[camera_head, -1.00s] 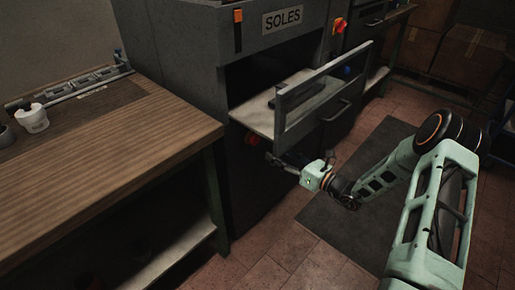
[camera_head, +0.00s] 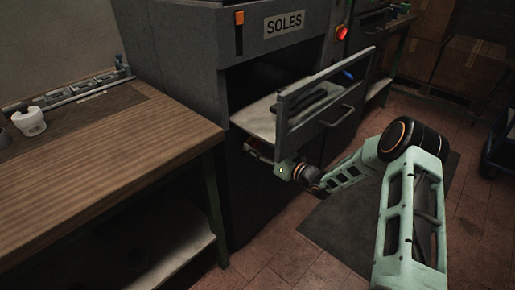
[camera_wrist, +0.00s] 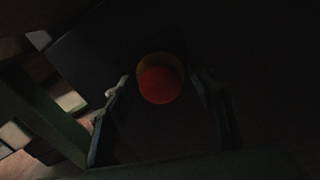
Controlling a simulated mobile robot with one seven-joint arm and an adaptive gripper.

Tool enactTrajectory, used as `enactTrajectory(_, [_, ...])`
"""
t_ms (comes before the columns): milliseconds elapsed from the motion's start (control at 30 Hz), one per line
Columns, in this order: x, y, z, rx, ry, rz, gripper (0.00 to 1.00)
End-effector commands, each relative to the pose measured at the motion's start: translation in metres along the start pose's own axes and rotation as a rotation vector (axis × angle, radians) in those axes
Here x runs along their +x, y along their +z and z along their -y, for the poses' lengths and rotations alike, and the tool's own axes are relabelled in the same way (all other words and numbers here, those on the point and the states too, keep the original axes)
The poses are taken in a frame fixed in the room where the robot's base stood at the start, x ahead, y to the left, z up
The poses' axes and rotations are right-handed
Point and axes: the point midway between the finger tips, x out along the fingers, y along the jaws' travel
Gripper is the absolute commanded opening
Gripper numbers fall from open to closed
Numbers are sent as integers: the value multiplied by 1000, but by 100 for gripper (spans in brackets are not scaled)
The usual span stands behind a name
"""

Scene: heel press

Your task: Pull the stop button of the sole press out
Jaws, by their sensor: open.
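The sole press (camera_head: 180,50) is a dark grey cabinet with a "SOLES" sign (camera_head: 284,24). Its red, round stop button (camera_wrist: 160,84), with a yellowish ring behind it, faces the wrist camera on a dark panel. In the head view a bit of red shows on the press front under the pulled-out tray (camera_head: 252,122), mostly hidden by my gripper. My gripper (camera_head: 263,157) is under the tray, close to the panel. In the wrist view its open fingers (camera_wrist: 162,92) stand left and right of the button, with gaps; I cannot tell how deep they reach.
The tray's raised front frame (camera_head: 325,100) with a handle stands just above my wrist. A wooden bench (camera_head: 100,160) is close on the left. A red knob (camera_head: 342,33) sits at the press's upper right. A dark mat (camera_head: 350,220) covers open floor at right.

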Motion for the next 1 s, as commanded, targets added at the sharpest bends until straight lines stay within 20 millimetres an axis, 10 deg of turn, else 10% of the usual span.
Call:
enactTrajectory(167, [0, 0, 0, 1, 0, 0, 51])
enactTrajectory(633, [0, 0, 0, 1, 0, 0, 0])
enactTrajectory(1000, [-13, 2, 0, 3, -1, 0, 0])
